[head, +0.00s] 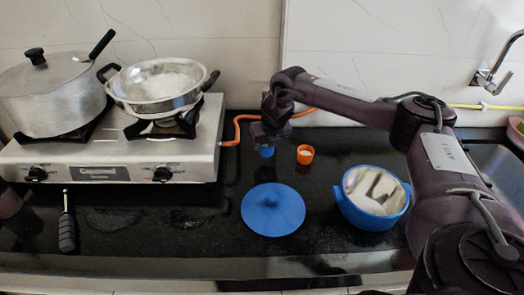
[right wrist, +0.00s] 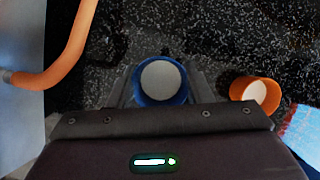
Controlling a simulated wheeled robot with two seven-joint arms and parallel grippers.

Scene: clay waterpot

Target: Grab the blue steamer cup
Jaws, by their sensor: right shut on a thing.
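The blue steamer cup (head: 266,152) is small and stands on the dark counter, partly hidden under my right gripper (head: 268,142) in the head view. In the right wrist view the blue cup (right wrist: 160,82) sits between the two fingers of my right gripper (right wrist: 160,90), with a pale round inside facing the camera. The fingers are shut on the cup from both sides. I cannot tell whether the cup is lifted off the counter. My left gripper is not in view.
An orange cup (head: 305,154) stands just right of the blue cup. A blue lid (head: 273,209) and a blue pot (head: 376,220) lie nearer. A gas stove (head: 112,160) with an orange hose (head: 239,130) is on the left.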

